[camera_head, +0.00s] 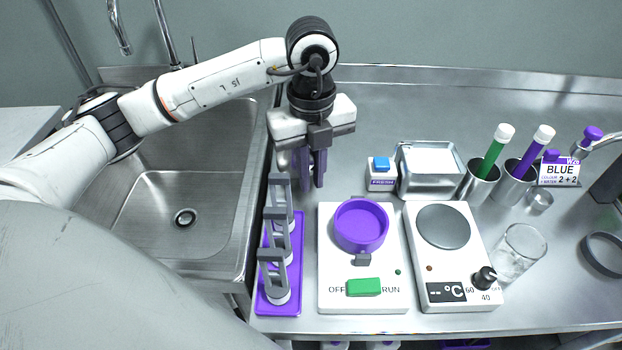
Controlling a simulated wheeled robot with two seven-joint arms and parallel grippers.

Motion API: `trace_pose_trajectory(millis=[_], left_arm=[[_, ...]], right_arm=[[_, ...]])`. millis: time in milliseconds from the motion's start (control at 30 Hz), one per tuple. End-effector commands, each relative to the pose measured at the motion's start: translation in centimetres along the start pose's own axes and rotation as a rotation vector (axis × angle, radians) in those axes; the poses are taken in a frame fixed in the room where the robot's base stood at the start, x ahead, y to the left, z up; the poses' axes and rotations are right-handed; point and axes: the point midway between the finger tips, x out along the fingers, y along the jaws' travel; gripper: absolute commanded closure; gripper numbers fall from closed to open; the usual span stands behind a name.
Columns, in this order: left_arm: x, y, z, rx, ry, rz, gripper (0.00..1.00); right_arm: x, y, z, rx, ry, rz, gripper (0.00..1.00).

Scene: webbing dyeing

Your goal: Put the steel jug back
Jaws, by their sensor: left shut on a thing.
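My left gripper (310,172) points down over the counter between the sink and the white stations, at the far end of a purple rack. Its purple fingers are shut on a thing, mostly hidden. A bit of shiny steel (283,161) shows left of the fingers and looks like part of the steel jug. I cannot tell whether it touches the counter. My right gripper is not in view.
The purple rack (271,308) holds several grey-handled pieces. A stirrer base with a purple dish (361,226), a hotplate (443,227), a steel tray (430,192), two steel cups with capped tubes (474,186) and a glass beaker (519,252) crowd the right. The sink (180,215) is empty.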

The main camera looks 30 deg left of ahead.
Motion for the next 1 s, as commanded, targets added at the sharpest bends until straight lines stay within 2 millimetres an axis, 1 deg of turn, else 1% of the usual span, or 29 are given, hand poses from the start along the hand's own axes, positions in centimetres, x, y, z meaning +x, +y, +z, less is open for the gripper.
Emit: trace_pose_trajectory(millis=[33, 133, 367, 500, 533, 600, 633, 900, 1000], left_arm=[[0.8, 0.1, 0.0, -0.001, 0.000, 0.003, 1.00], [1.7, 0.0, 0.0, -0.001, 0.000, 0.001, 1.00], [1.8, 0.0, 0.1, -0.001, -0.002, -0.002, 1.00], [2.3, 0.0, 0.1, -0.001, -0.002, -0.001, 1.00], [2.2, 0.0, 0.0, -0.001, -0.001, 0.000, 0.85], [2.2, 0.0, 0.0, -0.001, -0.001, 0.000, 0.73], [2.2, 0.0, 0.0, -0.001, -0.001, 0.000, 0.70], [2.1, 0.0, 0.0, -0.001, -0.001, 0.000, 0.70], [1.5, 0.0, 0.0, -0.001, -0.001, 0.000, 0.70]], right_arm=[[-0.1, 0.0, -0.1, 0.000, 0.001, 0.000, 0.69], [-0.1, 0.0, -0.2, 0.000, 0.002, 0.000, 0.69], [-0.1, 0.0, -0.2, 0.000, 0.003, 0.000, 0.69], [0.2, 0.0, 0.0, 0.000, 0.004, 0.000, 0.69], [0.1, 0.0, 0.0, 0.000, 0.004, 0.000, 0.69], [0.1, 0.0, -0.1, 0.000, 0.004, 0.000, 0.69], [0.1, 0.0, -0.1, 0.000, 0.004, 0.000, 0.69], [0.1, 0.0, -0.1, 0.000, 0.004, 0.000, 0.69], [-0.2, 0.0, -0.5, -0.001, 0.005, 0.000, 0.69]])
